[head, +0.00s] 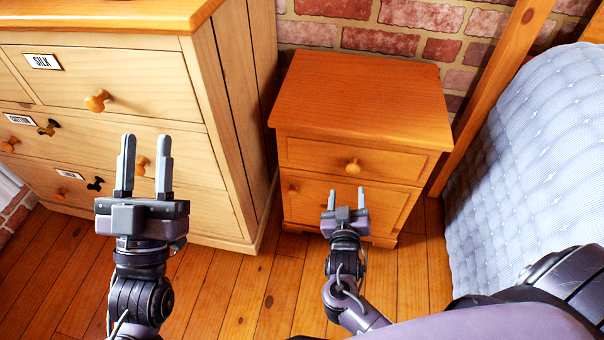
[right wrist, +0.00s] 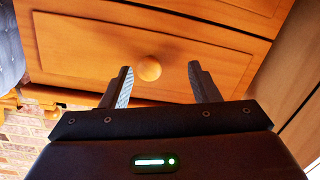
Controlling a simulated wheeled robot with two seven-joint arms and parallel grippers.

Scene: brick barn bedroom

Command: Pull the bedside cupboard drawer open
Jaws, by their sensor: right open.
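The bedside cupboard (head: 365,97) is orange-brown wood and stands between a chest of drawers and a bed. Its drawer (head: 310,155) looks shut, flush with the front, with one round wooden knob (head: 353,165). My right gripper (head: 346,192) is open and empty in front of the cupboard, its fingers pointing toward the front, lower in the head view than the knob. In the right wrist view the knob (right wrist: 149,69) shows between the two open fingertips (right wrist: 160,69), apparently beyond them and touching neither. My left gripper (head: 146,145) is open and empty in front of the chest.
Below the drawer is a panelled cupboard door (head: 370,205) with its own knob (head: 292,189). The chest of drawers (head: 120,85) with labelled drawers stands close on the left. The bed (head: 525,170) and its wooden frame are close on the right. Plank floor (head: 265,285) is clear in front.

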